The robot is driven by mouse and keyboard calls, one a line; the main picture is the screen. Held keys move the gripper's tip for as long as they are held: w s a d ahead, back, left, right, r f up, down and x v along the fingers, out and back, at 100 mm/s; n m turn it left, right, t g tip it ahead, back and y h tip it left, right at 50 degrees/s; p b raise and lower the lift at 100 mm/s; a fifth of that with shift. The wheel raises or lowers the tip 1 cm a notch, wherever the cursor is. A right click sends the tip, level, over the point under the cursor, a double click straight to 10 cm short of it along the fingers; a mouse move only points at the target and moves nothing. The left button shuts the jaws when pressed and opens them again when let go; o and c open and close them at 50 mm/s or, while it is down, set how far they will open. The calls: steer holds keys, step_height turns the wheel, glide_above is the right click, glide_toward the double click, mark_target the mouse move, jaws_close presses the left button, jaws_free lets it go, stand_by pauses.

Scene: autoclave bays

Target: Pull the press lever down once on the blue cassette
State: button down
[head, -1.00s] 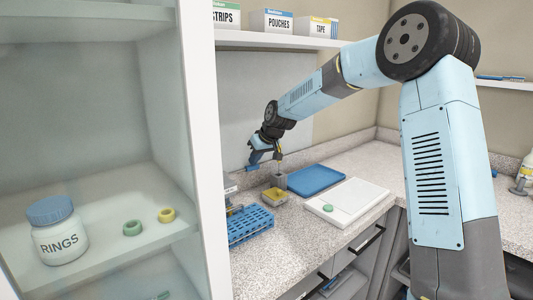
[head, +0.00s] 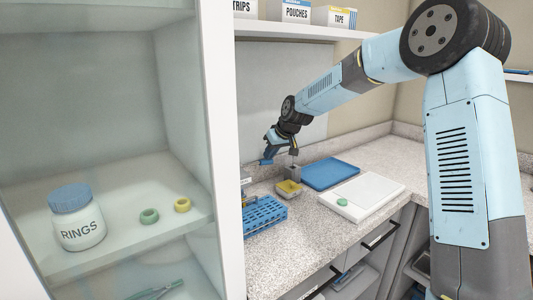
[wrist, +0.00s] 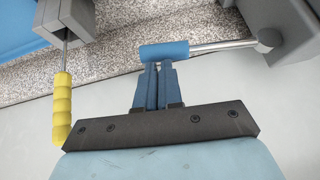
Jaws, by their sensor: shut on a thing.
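My gripper (wrist: 158,88) has its blue fingers shut on the blue lever handle (wrist: 165,51), which lies across their tips in the wrist view. A bare metal rod (wrist: 225,45) runs right from this handle to a grey press body (wrist: 292,25). A second lever with a ribbed yellow handle (wrist: 62,108) stands apart at the left, on another grey block (wrist: 70,15). In the head view my gripper (head: 272,153) is above the counter's back part, with the blue handle (head: 266,161) at its tips. I cannot make out a blue cassette; a small yellow one (head: 289,190) sits below.
A blue tube rack (head: 265,214) is at the counter's front left. A blue tray (head: 330,173) and a white board (head: 375,190) with a green ring (head: 342,201) lie to the right. A cabinet (head: 228,150) with a RINGS jar (head: 78,225) stands at the left.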

steer(key=r, duration=0.2)
steer(key=w+r, duration=0.1)
steer(key=r, duration=0.1)
steer(key=shift+d+r, duration=0.1)
steer(key=shift+d, duration=0.15)
steer(key=v, duration=0.9)
steer(key=shift+r, duration=0.15)
steer(key=shift+d, duration=0.2)
steer(key=s+d+r+m+h, duration=0.1)
steer(key=s+d+h, duration=0.1)
steer(key=s+d, duration=0.45)
steer(key=s+d+r+m+t+h, duration=0.15)
steer(key=s+d, duration=0.25)
steer(key=s, duration=0.6)
steer(key=s+d+r+m+h, duration=0.1)
steer(key=s+d+m, duration=0.1)
steer(key=s+d, duration=0.45)
steer(key=s+d+f+m, duration=0.1)
steer(key=s+d+f, duration=0.1)
steer(key=s, duration=0.7)
steer(key=s+d+f+m, duration=0.2)
steer(key=s+d, duration=0.3)
steer(key=s, duration=0.5)
steer(key=shift+d+f+h, duration=0.25)
steer(key=shift+f+h, duration=0.1)
steer(key=shift+f, duration=0.1)
